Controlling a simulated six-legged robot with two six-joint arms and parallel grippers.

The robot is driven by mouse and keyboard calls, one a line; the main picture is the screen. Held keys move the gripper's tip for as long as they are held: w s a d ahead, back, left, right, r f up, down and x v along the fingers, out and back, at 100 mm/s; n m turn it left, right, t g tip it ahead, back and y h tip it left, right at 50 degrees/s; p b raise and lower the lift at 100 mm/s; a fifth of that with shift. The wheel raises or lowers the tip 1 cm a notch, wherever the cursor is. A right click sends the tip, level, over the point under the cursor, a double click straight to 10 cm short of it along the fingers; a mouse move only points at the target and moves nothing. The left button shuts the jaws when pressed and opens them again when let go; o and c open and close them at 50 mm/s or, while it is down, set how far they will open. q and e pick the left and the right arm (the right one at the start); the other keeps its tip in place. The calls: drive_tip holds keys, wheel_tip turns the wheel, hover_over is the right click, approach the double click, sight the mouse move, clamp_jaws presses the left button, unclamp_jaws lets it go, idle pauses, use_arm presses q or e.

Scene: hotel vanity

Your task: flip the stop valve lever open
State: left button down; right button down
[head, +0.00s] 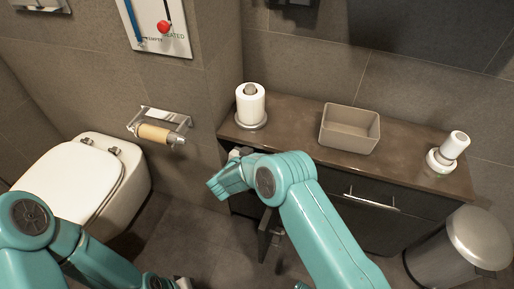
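I cannot make out a stop valve or its lever in the head view. A small cabinet door (268,234) stands open below the left part of the vanity counter (300,140), and the space behind it is largely hidden by my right arm. My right arm reaches up from the bottom, and its wrist bends left in front of the counter's left end. The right gripper (239,153) shows only as a small pale part near the counter edge, its fingers unclear. My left arm is low at the left; its gripper (181,284) is mostly cut off by the bottom edge.
A toilet (75,180) stands left, with a paper holder (158,132) on the wall. The counter holds a paper roll (250,103), a beige bin (349,130) and a white dispenser (449,152). A metal trash can (470,240) stands right. A wall panel (155,25) carries a red ball.

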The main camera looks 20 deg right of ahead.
use_arm(q)
drive_tip(key=shift+w+a, duration=0.2)
drive_tip(key=shift+a, duration=0.05)
use_arm(e)
drive_tip(key=shift+w+a, duration=0.1)
drive_tip(key=shift+a, duration=0.05)
drive_tip(key=shift+n, duration=0.3)
drive_tip(key=c, duration=1.2)
unclamp_jaws()
drive_tip(key=shift+o, duration=0.2)
